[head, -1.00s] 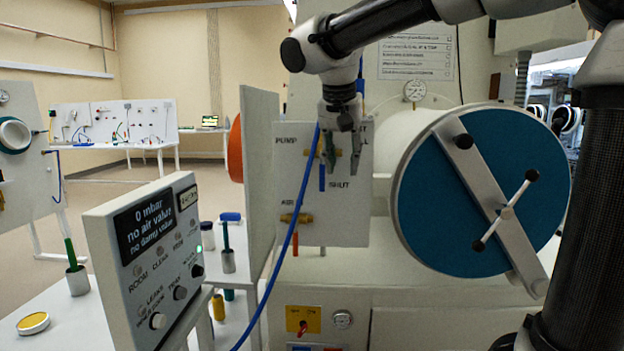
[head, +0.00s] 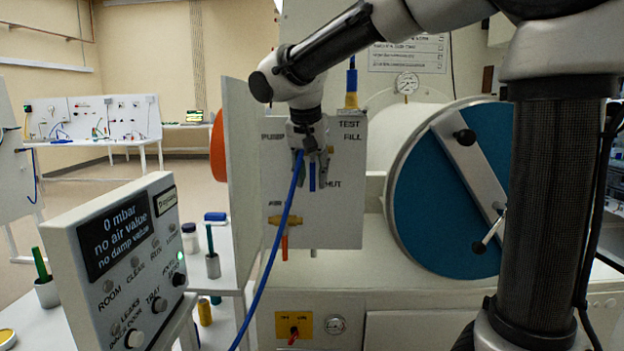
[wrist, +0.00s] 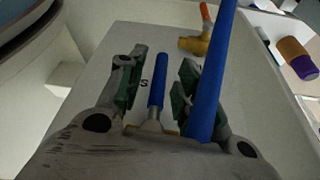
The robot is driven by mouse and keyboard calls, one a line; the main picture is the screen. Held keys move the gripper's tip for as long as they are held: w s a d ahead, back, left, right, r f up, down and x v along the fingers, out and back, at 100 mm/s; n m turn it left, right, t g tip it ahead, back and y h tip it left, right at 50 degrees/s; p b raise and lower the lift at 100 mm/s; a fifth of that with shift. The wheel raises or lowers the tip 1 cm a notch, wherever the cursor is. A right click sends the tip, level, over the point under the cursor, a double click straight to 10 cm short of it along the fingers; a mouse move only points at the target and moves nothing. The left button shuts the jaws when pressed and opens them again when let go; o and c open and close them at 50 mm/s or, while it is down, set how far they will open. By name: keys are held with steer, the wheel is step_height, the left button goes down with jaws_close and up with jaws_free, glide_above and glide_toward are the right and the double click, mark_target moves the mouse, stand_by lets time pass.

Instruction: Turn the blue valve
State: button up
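The blue valve lever (head: 312,177) hangs downward from a fitting mostly hidden by my gripper, on a pale panel (head: 335,225) marked PUMP and SHUT. My gripper (head: 311,182) points down in front of it, with one finger on each side. In the wrist view, the lever (wrist: 157,80) stands between the green-padded fingertips (wrist: 160,82), with a visible gap on both sides. My gripper is open and holds nothing. A blue hose (head: 272,255) passes close by the left finger in the head view; it crosses in front of the right finger in the wrist view (wrist: 213,75).
A brass valve with an orange lever (head: 284,240) sits lower on the panel. A blue-topped brass fitting (head: 351,88) stands above it. A large round blue door (head: 430,215) is to the right. A control box (head: 125,255) reading 0 mbar stands in the left foreground.

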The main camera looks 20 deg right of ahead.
steer(key=shift+x, duration=0.85)
jaws_close()
steer(key=shift+d, duration=0.1)
